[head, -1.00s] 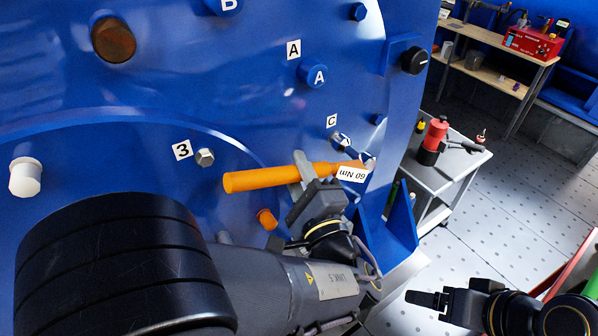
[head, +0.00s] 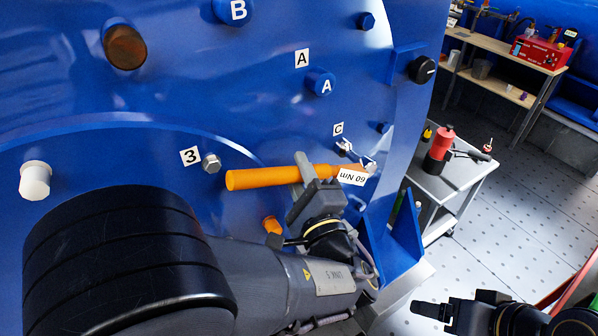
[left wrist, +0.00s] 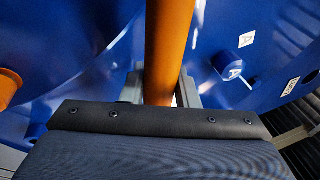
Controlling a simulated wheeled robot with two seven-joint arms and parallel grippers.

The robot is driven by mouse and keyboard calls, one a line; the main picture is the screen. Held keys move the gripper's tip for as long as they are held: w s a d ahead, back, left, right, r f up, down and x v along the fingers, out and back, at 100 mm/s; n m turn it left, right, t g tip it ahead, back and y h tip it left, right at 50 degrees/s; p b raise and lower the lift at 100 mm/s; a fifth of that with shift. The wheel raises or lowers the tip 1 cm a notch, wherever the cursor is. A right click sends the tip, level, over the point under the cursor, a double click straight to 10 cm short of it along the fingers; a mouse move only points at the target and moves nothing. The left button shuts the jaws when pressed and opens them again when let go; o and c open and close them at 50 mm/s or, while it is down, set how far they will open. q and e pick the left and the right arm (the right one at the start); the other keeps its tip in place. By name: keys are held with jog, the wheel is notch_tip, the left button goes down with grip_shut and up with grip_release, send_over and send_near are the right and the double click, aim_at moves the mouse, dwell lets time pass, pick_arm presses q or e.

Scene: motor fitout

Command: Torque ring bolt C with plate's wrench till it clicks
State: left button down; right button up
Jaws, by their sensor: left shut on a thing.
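My left gripper (head: 305,172) is shut on the orange handle of the torque wrench (head: 262,178), which lies roughly level across the blue motor face. A white "60 Nm" tag (head: 352,177) sits near its right end, and its silver head (head: 370,166) is just beyond. Ring bolt C (head: 344,147), below the C label (head: 338,129), is just above the tag. I cannot tell whether the head touches the bolt. In the left wrist view the orange handle (left wrist: 168,45) runs upright between the fingers (left wrist: 162,92). My right gripper (head: 430,310) is at the lower right, its jaw opening unclear.
Blue cap A (head: 320,83) and cap B (head: 231,11) stick out of the motor face (head: 260,60). Bolt 3 (head: 211,163) and an orange plug (head: 272,225) are near the wrench. A grey cart (head: 450,180) with a red tool stands right, beyond a blue bracket (head: 385,235).

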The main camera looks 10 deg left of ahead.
pick_arm(q)
jog(key=shift+w+d+r+m+p, duration=0.2)
jog(key=shift+r+m+p, duration=0.2)
jog(key=shift+r+p, duration=0.3)
jog(key=shift+w+d+r+m+p, duration=0.15)
jog(key=shift+r+m+p, duration=0.3)
jog(key=shift+p, duration=0.45)
jog(key=shift+w+d+r+m+g+h+p, duration=0.25)
jog(key=shift+r+m+p, duration=0.25)
jog(key=shift+p, duration=0.45)
jog(key=shift+w+d+r+m+g+h+p, duration=0.15)
jog(key=shift+d+r+m+p, duration=0.3)
jog(key=shift+p, duration=0.5)
jog(key=shift+a+r, duration=0.1)
jog(key=shift+r, duration=0.1)
jog(key=shift+r+p, duration=0.2)
jog(key=shift+p, duration=0.25)
jog(key=shift+w+d+r+m+h+p, duration=0.4)
jog(key=shift+d+r+m+p, duration=0.3)
jog(key=shift+p, duration=0.65)
jog(key=shift+w, duration=0.1)
jog(key=shift+w+d+r+m+p, duration=0.3)
jog(key=shift+r+m+p, duration=0.2)
jog(key=shift+p, duration=0.5)
jog(key=shift+w+d+r+m+p, duration=0.3)
jog(key=shift+d+m+p, duration=0.1)
jog(key=shift+p, duration=0.1)
